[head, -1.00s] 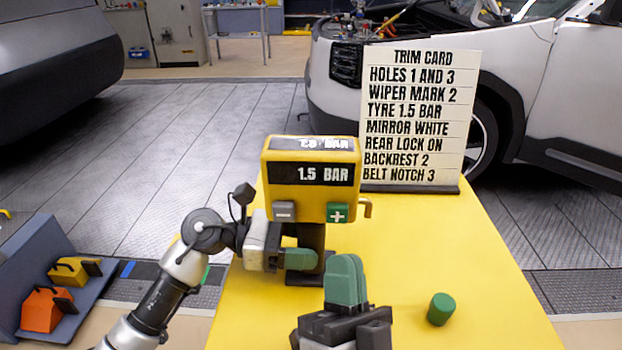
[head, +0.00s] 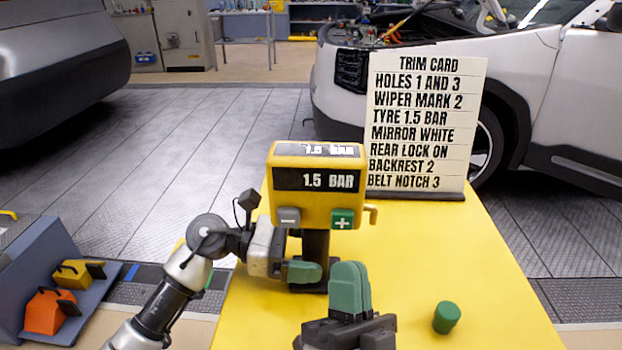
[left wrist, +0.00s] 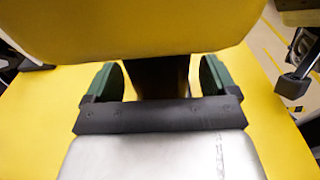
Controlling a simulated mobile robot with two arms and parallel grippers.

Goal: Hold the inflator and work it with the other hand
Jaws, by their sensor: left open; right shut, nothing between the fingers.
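The yellow inflator (head: 316,207) stands on the yellow table on a dark post (head: 315,246). Its front display (head: 316,180) reads 1.5 BAR. Below it are a grey minus button (head: 288,217) and a green plus button (head: 341,218). My left gripper (left wrist: 158,80) is open, with one green finger on each side of the post under the inflator's head. In the left wrist view gaps show between the post and the fingers. My right gripper (head: 350,289) is shut and empty, in front of the inflator and below the plus button, apart from it.
A trim card (head: 424,122) stands behind the inflator and lists TYRE 1.5 BAR. A green cylinder (head: 446,318) is on the table (head: 490,260) at front right. A small hook (head: 373,215) juts from the inflator's right side. The table's right part is mostly clear.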

